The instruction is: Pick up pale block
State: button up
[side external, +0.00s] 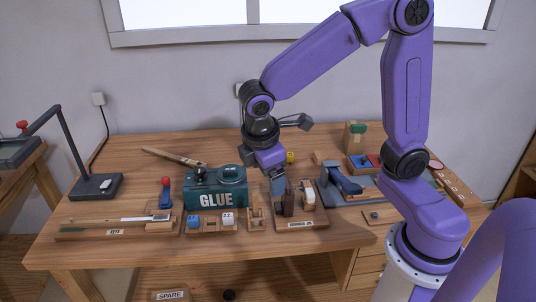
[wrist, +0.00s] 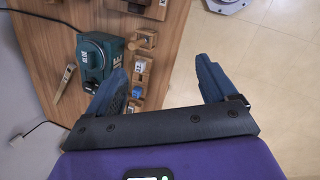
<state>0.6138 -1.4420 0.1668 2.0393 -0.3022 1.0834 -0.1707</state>
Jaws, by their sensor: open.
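A small whitish block (side external: 228,217) sits in a low wooden tray in front of the green GLUE box, just right of a blue block (side external: 194,221). Other light wooden pieces are in view, so I cannot tell for sure which is the pale block. In the wrist view a small pale block (wrist: 140,66) and a blue block (wrist: 137,92) show beside the left finger. My gripper (side external: 268,180) is above the bench, behind and right of the whitish block. Its two blue fingers are spread wide in the wrist view (wrist: 158,78), with nothing between them.
The GLUE box (side external: 216,190) stands left of my gripper. A wooden board with dark upright parts (side external: 302,216) lies in front right. A blue-grey clamp-like tool (side external: 345,182) is further right. A KEYS tray (side external: 115,231) lies front left. The bench's back left is mostly clear.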

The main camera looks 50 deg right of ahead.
jog(key=w+d+f+h, duration=0.2)
jog(key=w+d+f, duration=0.1)
jog(key=w, duration=0.5)
jog(key=w+d+f+h, duration=0.2)
jog(key=w+d+f, duration=0.1)
jog(key=w, duration=0.6)
jog(key=w+d+f+g+h, duration=0.1)
jog(key=w+d+f+h, duration=0.2)
jog(key=w, duration=0.6)
jog(key=shift+w+d+f, duration=0.1)
jog(key=shift+d+f, duration=0.15)
jog(key=shift+d, duration=0.4)
jog(key=d+f, duration=0.4)
jog(key=d, duration=0.3)
jog(key=d+f+g+h, duration=0.1)
jog(key=d+f, duration=0.3)
jog(key=d, duration=0.4)
jog(key=d+f+h, duration=0.1)
jog(key=d+f, duration=0.3)
jog(key=d, duration=0.3)
jog(key=shift+w+d+g, duration=0.3)
jog(key=shift+d, duration=0.1)
jog(key=c, duration=1.6)
